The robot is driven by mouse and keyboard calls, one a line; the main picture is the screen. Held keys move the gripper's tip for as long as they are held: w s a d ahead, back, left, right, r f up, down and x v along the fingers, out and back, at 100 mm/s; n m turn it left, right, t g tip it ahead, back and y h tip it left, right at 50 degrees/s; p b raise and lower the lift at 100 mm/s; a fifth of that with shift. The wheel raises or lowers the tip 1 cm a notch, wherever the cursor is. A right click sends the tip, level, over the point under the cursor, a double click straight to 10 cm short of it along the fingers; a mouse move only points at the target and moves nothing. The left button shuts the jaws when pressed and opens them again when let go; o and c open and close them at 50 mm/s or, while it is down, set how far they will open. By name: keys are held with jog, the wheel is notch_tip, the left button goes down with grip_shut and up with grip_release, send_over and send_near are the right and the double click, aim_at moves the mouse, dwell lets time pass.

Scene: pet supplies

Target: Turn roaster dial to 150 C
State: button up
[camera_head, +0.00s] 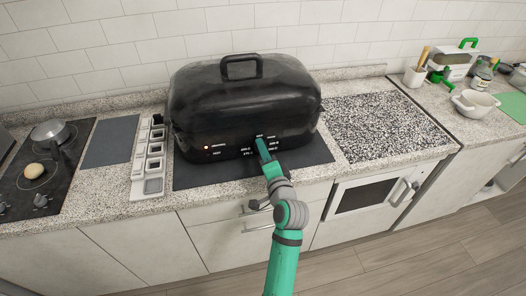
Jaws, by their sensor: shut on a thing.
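The black roaster (245,100) with a domed lid and top handle stands on a dark mat at the middle of the counter. White markings and a small lit orange light show along its lower front. My gripper (262,146) is at the right part of that front, among the temperature markings. It is shut on the roaster dial, which is mostly hidden behind my gripper. The dial's pointer and setting cannot be read from here.
A white tray with small compartments (138,190) stands left of the roaster. A stove with a pot (50,131) is at far left. A speckled dark board (385,124) lies at right. A white bowl (474,103) and bottles stand at far right.

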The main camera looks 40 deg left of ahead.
jog(key=m, duration=0.5)
jog(key=shift+w+d+f+y, duration=0.1)
jog(key=shift+f+y, duration=0.05)
jog(key=shift+y, duration=0.15)
jog(key=shift+m, duration=0.3)
jog(key=o, duration=1)
jog(key=shift+o, duration=0.2)
jog(key=shift+d, duration=0.1)
jog(key=v, duration=1)
jog(key=shift+s+d, duration=0.2)
jog(key=shift+d, duration=0.1)
